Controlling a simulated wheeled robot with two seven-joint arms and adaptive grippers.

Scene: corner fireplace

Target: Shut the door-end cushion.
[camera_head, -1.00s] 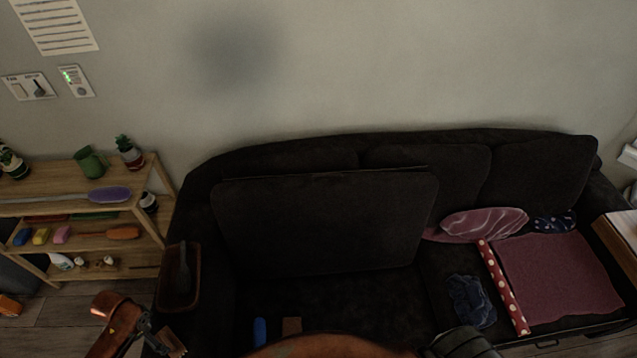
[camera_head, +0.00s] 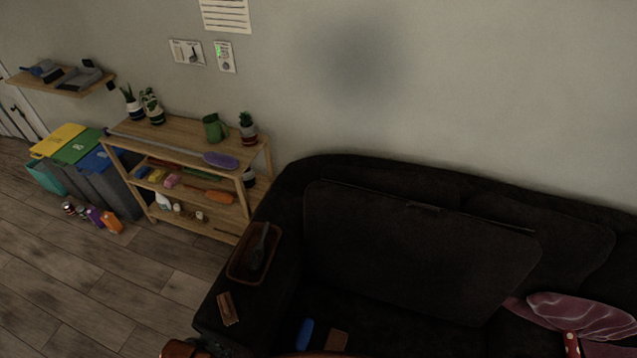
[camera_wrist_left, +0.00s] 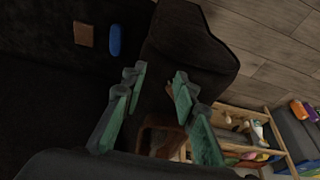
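The dark door-end cushion (camera_head: 410,250) of the sofa stands raised, tilted up against the backrest at the sofa's left end. A small handle or strap (camera_head: 424,207) shows at its top edge. The seat space in front of it is exposed, with a blue item (camera_head: 304,335) and a brown block (camera_head: 336,341) lying there. In the left wrist view my left gripper (camera_wrist_left: 156,76) is open and empty, over the sofa's left armrest (camera_wrist_left: 190,45). The blue item (camera_wrist_left: 115,40) and brown block (camera_wrist_left: 84,33) show beside it. My right gripper is not in view.
A brown tray (camera_head: 241,271) with a dark utensil and a small wooden piece (camera_head: 228,308) rest on the armrest. A wooden shelf (camera_head: 195,142) with several items stands left of the sofa. Bins (camera_head: 80,160) stand further left.

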